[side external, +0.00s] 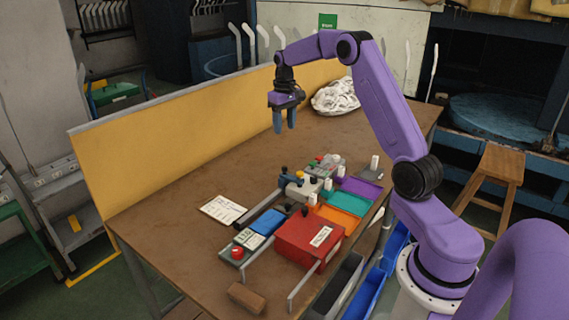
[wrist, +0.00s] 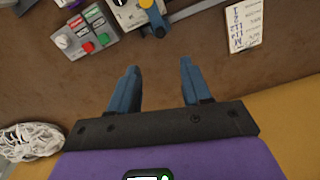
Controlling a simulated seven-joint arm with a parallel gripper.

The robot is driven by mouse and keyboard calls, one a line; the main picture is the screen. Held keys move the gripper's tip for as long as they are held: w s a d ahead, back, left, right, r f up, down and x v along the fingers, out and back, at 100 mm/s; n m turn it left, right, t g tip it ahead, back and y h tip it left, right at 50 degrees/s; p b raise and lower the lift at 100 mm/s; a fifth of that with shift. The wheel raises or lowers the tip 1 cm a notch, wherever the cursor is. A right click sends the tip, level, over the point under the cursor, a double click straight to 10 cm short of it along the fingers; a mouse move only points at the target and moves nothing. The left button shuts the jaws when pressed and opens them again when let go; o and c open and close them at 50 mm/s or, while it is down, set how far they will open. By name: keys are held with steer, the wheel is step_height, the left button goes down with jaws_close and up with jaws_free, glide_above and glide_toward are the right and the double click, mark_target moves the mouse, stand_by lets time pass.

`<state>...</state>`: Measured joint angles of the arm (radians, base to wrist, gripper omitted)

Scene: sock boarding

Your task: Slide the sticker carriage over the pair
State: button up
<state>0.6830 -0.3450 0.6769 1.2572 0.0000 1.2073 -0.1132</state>
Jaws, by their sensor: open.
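My gripper (side external: 284,124) is open and empty, high above the brown table near the yellow panel. Its two blue fingers point down at bare table in the wrist view (wrist: 160,68). A pale grey block with dark knobs, which looks like the sticker carriage (side external: 300,187), sits on a rail at the middle of the table, well below and apart from my gripper. Part of it shows at the top edge of the wrist view (wrist: 126,14), with a yellow and blue knob. I cannot make out the pair of socks for certain.
A red box (side external: 308,240) and purple, teal and orange trays (side external: 342,202) stand along the right edge. A control box with buttons (wrist: 84,38), a written card (side external: 223,209) and a white crumpled bundle (side external: 336,96) lie around. The yellow panel (side external: 180,130) walls the far side.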

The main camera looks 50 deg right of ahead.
mark_target(284, 167)
step_height(284, 167, down, 15)
steer(key=shift+r, duration=0.15)
stand_by(0.4)
jaws_close()
